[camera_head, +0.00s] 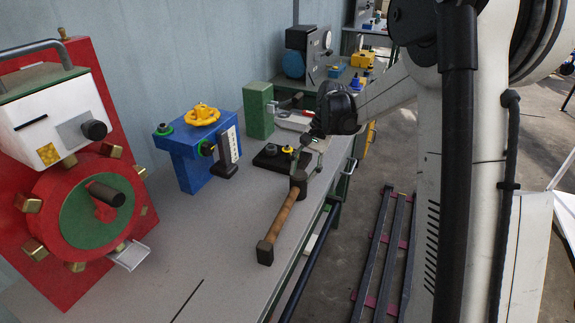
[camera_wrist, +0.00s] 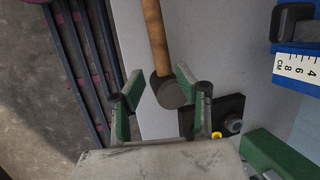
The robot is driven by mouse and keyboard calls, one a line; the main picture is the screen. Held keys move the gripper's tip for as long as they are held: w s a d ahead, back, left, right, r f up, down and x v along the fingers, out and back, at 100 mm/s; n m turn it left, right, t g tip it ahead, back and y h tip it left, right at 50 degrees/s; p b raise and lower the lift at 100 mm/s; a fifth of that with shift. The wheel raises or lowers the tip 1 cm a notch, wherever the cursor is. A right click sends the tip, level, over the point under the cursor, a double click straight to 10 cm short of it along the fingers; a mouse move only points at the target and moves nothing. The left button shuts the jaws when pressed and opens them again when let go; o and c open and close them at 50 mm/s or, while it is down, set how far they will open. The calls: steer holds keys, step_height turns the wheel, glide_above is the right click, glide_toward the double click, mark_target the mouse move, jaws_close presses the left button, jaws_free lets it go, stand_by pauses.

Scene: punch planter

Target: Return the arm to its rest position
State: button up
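My gripper (camera_head: 312,160) hangs over the bench near its right edge, at the far end of the hammer. The hammer (camera_head: 282,217) has a wooden handle with a dark block at each end and lies along the bench. In the wrist view my gripper (camera_wrist: 159,82) shows its two green-padded fingers spread apart. The hammer's dark end (camera_wrist: 170,92) shows between and beyond them, with the handle (camera_wrist: 154,38) running up the picture. I see no finger closed on it. The exact height of my gripper over the hammer is hard to tell.
The grey bench (camera_head: 215,225) carries a red machine (camera_head: 92,170) at left, a blue block with yellow handwheel (camera_head: 197,155), a green block (camera_head: 258,110) and a dark plate (camera_head: 272,158) close to my gripper. Dark rails (camera_head: 385,250) lie on the floor at right.

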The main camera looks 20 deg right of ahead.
steer(key=s+a+r+n+t+h, duration=0.2)
steer(key=s+r, duration=0.5)
steer(key=s, duration=0.3)
steer(key=s+a+r+n+t+h, duration=0.1)
steer(key=s+a+r+n+t, duration=0.15)
steer(key=s+r, duration=0.55)
steer(key=s+f+n+t+h, duration=0.1)
steer(key=s+f+n+t, duration=0.2)
steer(key=s, duration=0.8)
steer(key=shift+f, duration=0.2)
